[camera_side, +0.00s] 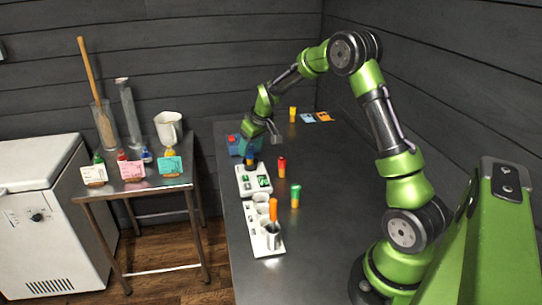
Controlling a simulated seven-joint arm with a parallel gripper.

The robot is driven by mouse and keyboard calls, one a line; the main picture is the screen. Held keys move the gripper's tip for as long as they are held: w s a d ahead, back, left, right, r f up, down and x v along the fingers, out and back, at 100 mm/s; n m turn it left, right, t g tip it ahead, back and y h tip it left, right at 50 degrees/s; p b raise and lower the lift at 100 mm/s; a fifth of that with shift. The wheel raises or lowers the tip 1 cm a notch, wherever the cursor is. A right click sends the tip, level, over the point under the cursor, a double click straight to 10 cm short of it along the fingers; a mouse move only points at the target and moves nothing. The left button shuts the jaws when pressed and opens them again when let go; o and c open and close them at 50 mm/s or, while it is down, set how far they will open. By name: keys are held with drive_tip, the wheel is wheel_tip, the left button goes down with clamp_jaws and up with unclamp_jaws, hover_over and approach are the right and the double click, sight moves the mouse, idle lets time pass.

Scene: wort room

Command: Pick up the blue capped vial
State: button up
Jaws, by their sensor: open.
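A small vial with a dark blue cap and an amber body (250,159) appears to stand at the back end of the white tray, by the blue device; it is small and partly crowded by its surroundings. My gripper (264,141) is open and hangs just above and slightly right of this vial, apparently apart from it. The picture does not show clearly how far above the vial the fingertips are. I see nothing held between the fingers.
A red-capped vial (281,167), a green-capped vial (295,196) and a yellow vial (292,114) stand on the dark bench (335,200). The white tray (243,180) and white rack (257,240) line the left edge. A blue device (234,148) stands behind.

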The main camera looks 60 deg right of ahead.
sight(250, 158)
drive_tip(key=shift+x, duration=1.4)
clamp_jaws()
drive_tip(key=shift+r, duration=0.15)
